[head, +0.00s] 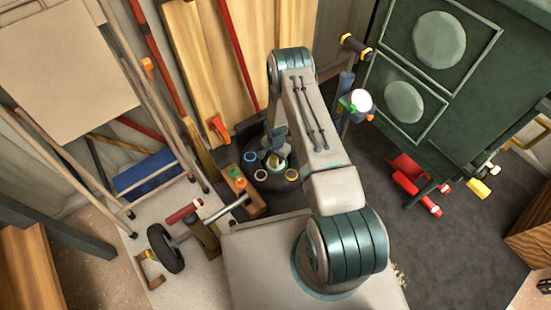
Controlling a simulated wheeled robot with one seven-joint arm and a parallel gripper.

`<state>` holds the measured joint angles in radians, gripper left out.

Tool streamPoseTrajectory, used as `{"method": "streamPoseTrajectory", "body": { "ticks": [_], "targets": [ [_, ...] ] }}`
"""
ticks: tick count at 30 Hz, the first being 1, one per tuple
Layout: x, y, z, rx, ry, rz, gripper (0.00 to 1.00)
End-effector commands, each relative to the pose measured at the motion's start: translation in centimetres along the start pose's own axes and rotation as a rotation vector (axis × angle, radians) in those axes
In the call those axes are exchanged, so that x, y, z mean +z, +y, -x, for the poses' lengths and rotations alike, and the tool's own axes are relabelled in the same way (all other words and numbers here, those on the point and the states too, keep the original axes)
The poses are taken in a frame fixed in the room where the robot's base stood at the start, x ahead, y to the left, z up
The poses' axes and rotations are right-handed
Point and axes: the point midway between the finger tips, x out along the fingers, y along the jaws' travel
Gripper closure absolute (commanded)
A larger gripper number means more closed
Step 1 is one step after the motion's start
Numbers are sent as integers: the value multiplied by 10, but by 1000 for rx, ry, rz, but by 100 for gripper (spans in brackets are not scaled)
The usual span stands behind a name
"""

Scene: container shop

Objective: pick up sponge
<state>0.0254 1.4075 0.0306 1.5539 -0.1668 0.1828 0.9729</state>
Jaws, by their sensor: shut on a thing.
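My gripper (275,158) points down over a dark round surface (262,190) in the middle of the head view. It is shut on a small yellowish thing, which looks like the sponge (277,160); the fingers and wrist hide much of it. A pale green-white ring shows right around or under the fingertips. I cannot tell whether the sponge is lifted clear or still touches what is below.
A wooden block (242,191) with orange and green pieces stands left. A dark green cabinet (455,95) is at right, and planks (190,60) lean behind.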

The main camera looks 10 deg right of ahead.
Motion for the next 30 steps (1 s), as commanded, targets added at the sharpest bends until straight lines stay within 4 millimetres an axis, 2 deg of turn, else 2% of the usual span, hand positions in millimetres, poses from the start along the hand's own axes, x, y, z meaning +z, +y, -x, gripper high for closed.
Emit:
{"method": "streamPoseTrajectory", "body": {
  "ticks": [8,14,24,30],
  "targets": [
    [0,0,14,-1,1,1,88],
    [0,-1,47,-1,1,1,88],
    [-44,64,90,0,0,-6,88],
    [-59,87,105,0,0,-2,88]
  ]
}}
